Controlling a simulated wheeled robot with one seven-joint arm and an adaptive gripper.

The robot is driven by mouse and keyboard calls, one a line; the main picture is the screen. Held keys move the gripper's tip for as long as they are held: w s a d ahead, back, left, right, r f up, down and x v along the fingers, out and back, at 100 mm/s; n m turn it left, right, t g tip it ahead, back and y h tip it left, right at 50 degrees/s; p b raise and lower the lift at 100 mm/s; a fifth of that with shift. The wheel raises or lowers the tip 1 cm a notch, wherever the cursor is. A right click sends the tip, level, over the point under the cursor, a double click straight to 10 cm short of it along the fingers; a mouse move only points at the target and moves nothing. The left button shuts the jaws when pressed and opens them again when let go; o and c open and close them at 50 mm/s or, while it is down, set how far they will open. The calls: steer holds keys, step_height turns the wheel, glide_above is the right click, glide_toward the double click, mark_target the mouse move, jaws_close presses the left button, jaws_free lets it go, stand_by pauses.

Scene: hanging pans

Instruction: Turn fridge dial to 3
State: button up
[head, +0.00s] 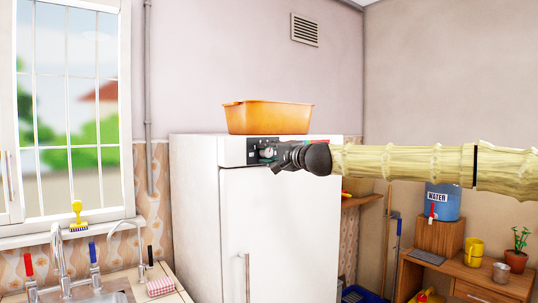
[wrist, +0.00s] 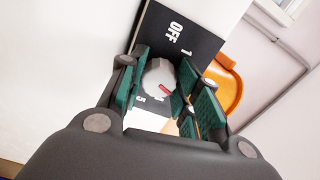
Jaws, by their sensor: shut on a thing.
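The white fridge (head: 230,215) stands against the wall in the head view, with a dark control panel (head: 257,144) along its top front. The markings around the dial are partly hidden, so the setting is unclear.
An orange tub (head: 268,118) stands on top of the fridge. The sink (head: 95,297) and taps are at the lower left below the window. A wooden desk (head: 460,275) with a blue water container (head: 443,203) is at the right, behind my arm.

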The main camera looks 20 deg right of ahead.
steer(key=o, duration=1)
steer(key=shift+d, duration=0.15)
steer(key=v, duration=1.2)
